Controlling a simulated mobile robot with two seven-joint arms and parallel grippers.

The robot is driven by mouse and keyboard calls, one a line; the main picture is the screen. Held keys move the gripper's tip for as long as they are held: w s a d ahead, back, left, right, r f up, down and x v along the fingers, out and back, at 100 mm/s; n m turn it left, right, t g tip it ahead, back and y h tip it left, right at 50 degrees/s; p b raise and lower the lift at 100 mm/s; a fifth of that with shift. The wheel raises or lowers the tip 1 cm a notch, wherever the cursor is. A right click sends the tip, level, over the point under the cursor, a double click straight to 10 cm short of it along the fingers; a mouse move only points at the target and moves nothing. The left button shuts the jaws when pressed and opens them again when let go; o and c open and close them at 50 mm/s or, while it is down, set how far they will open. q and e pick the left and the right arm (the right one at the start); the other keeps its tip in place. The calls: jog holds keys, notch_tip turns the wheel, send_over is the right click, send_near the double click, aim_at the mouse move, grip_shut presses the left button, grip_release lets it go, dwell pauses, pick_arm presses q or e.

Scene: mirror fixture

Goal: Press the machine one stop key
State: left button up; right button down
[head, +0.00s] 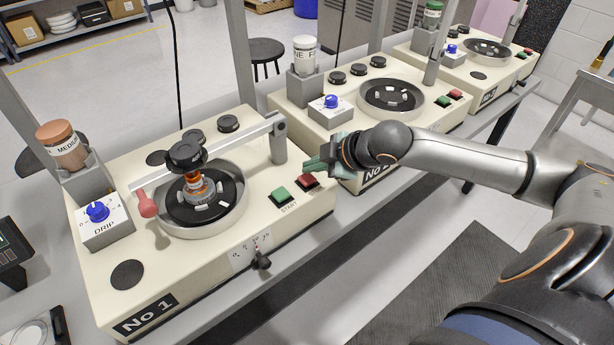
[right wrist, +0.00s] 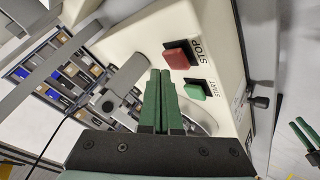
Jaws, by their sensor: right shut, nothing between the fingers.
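Machine one (head: 215,265), marked No 1, is a cream box at the front left in the head view. Its red stop key (head: 307,181) is on the right part of its top, just behind the green start key (head: 281,196). My right gripper (head: 312,164) is shut and empty, above and close to the stop key. In the right wrist view the red stop key (right wrist: 178,57) lies beyond the green fingertips (right wrist: 160,72), a little to their right; no contact shows. Green fingers at that view's right edge look like my left gripper (right wrist: 299,126); its opening is unclear.
Machine one carries a round dish (head: 239,214), a weighted lever arm (head: 232,150) and a blue drip knob (head: 97,211). Machine two (head: 425,121) stands behind my right gripper, with a third machine (head: 460,62) beyond. A grey upright post (head: 240,60) rises behind machine one.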

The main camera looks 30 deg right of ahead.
jog(key=shift+f, duration=0.15)
dwell(0.4)
jog(key=shift+f, duration=0.85)
dwell(0.8)
jog(key=shift+r+p, duration=0.9)
jog(key=shift+p, duration=0.45)
jog(key=shift+r, duration=0.1)
